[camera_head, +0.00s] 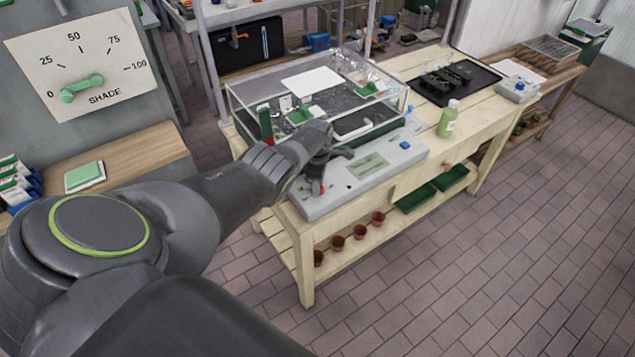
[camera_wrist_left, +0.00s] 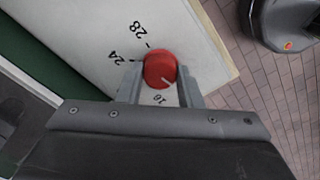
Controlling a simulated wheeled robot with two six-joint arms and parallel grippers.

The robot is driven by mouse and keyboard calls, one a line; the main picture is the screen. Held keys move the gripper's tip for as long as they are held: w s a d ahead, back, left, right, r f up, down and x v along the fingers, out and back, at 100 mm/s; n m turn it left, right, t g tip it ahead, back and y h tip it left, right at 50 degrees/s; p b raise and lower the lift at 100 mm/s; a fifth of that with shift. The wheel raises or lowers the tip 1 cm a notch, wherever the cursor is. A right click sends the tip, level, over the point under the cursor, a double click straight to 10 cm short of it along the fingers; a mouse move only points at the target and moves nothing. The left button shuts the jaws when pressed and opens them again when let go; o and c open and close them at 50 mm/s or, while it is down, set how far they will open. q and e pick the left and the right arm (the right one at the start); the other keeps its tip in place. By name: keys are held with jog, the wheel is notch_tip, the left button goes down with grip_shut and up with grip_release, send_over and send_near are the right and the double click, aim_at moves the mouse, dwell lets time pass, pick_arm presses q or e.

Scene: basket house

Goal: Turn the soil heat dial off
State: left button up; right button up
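The red soil heat dial (camera_wrist_left: 160,68) sits on a pale panel with the marks 28, 24 and what looks like 18 around it. Its white pointer line slants to the lower right in the left wrist view. My left gripper (camera_wrist_left: 160,78) has one finger on each side of the dial, close against it. In the head view the left gripper (camera_head: 318,172) is over the near left corner of the control box (camera_head: 372,180), where a bit of the red dial (camera_head: 318,188) shows below it. Part of the dial's scale is hidden by the gripper. My right gripper is not in view.
The box has a display and a blue button (camera_head: 405,145). Behind it stands a clear propagator case (camera_head: 395,108). A green bottle (camera_head: 447,118) stands on the wooden bench (camera_head: 470,110). Small pots (camera_head: 360,231) are on the lower shelf. A shade dial board (camera_head: 85,60) is at left.

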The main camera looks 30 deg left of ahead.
pick_arm(q)
jog(key=o, duration=0.4)
jog(key=shift+r+p, duration=0.45)
jog(key=shift+r, duration=0.1)
notch_tip(320, 180, up, 7)
jog(key=p, duration=0.3)
jog(key=shift+r, duration=0.2)
notch_tip(320, 180, up, 9)
